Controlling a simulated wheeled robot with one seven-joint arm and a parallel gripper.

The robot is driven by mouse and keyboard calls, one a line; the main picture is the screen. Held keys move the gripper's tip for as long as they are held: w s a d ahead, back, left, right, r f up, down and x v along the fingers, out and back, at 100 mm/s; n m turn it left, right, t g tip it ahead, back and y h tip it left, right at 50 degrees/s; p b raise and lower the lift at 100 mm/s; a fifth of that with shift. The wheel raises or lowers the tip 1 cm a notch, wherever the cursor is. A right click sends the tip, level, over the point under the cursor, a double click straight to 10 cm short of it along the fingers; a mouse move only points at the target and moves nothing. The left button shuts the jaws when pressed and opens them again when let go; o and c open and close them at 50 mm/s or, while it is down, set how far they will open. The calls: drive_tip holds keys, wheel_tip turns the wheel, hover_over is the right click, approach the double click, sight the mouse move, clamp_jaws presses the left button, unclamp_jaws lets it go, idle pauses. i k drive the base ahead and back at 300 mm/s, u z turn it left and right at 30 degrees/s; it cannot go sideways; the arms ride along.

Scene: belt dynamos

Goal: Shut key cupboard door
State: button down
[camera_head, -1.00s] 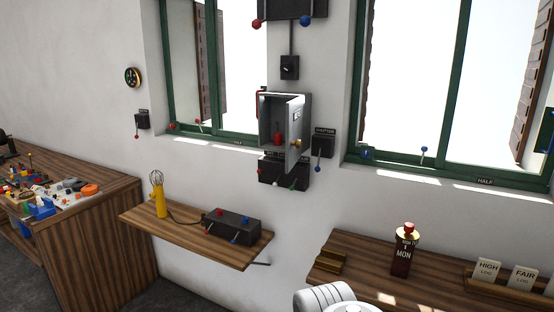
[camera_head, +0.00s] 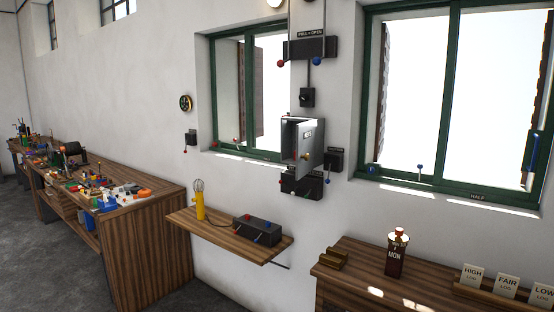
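The key cupboard (camera_head: 289,137) is a small grey metal box on the white wall between the two green-framed windows. Its door (camera_head: 311,143) stands open, swung out from the right side of the box toward me. The inside is partly hidden behind the door. A small knob shows near the door's lower free edge. My gripper is not in view.
A wooden shelf (camera_head: 228,237) with a yellow lamp (camera_head: 200,201) and a dark switch box (camera_head: 257,231) juts out below the cupboard. A wooden desk (camera_head: 345,262) stands at right, a cluttered workbench (camera_head: 150,215) at left. Lever boxes sit close around the cupboard.

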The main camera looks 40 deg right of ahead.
sight(305, 150)
drive_tip(key=u, duration=0.35)
drive_tip(key=i, duration=1.6)
drive_tip(key=z, duration=0.75)
